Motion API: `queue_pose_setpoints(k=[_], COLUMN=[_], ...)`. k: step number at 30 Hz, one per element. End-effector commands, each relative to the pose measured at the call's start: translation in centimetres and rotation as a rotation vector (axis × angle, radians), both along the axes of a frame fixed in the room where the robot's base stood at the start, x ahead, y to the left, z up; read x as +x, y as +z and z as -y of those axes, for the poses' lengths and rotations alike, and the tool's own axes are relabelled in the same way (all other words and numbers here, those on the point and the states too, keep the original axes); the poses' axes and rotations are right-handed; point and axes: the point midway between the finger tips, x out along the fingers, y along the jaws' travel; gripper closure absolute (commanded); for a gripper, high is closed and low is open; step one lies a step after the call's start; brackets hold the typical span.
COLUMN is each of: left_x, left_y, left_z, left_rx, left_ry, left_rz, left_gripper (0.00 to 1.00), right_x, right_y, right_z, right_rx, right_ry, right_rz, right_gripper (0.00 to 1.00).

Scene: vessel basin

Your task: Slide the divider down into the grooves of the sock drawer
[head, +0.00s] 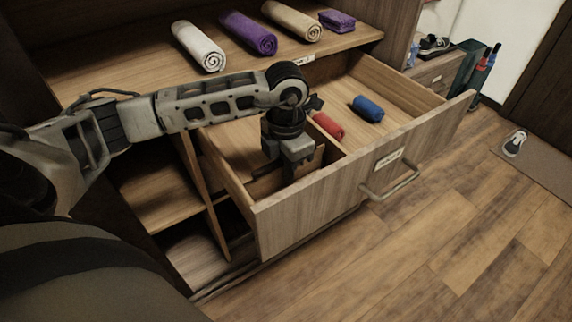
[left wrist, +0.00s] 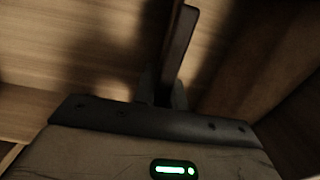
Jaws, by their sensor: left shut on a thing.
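The sock drawer (head: 328,196) is pulled out, with its front panel and handle facing the room. My left gripper (head: 287,176) points down inside the left part of the drawer, near the front panel. It is shut on the divider (head: 311,166), a thin wooden panel partly hidden behind the gripper. In the left wrist view the divider (left wrist: 180,45) stands edge-on between the fingers as a narrow dark strip. The grooves and the divider's lower edge are hidden, so I cannot tell how deep it sits. My right gripper is not in view.
A red roll (head: 328,126) and a blue roll (head: 368,108) lie in the drawer, to the right of my gripper. Rolled cloths, white (head: 199,46), purple (head: 248,33) and beige (head: 292,20), lie on the shelf above. Open floor lies right of the drawer.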

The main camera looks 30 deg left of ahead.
Motion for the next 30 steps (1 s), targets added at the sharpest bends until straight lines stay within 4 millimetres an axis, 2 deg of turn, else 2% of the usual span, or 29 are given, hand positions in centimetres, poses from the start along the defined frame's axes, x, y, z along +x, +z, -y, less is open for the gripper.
queue_pose_setpoints(k=[3, 4, 6, 7, 17, 20, 24, 30], left_x=[0.0, 0.0, 0.0, 0.0, 0.0, 0.0, 0.0, 0.1], left_y=[-0.4, -0.4, -0.3, -0.3, -0.3, -0.3, -0.2, 5.4], left_z=[0.0, 0.0, 0.0, 0.0, 0.0, 0.0, 0.0, 0.0], left_rx=[0.0, 0.0, 0.0, 0.0, 0.0, 0.0, 0.0, -0.001], left_ry=[0.0, 0.0, 0.0, 0.0, 0.0, 0.0, 0.0, -0.001], left_rz=[0.0, 0.0, 0.0, 0.0, 0.0, 0.0, 0.0, 0.006], left_gripper=[1.0, 0.85, 0.66, 0.62, 0.62, 0.62, 0.62, 0.62], right_x=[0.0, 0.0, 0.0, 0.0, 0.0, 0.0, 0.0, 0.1], right_y=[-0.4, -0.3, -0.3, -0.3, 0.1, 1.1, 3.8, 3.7], right_z=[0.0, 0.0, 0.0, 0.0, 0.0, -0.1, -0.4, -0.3], right_rx=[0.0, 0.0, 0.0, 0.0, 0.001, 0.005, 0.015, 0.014], right_ry=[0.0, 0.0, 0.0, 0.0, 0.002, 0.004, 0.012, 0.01], right_rz=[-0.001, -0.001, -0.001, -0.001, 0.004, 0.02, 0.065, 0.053], right_gripper=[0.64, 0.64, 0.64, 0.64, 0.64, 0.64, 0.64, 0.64])
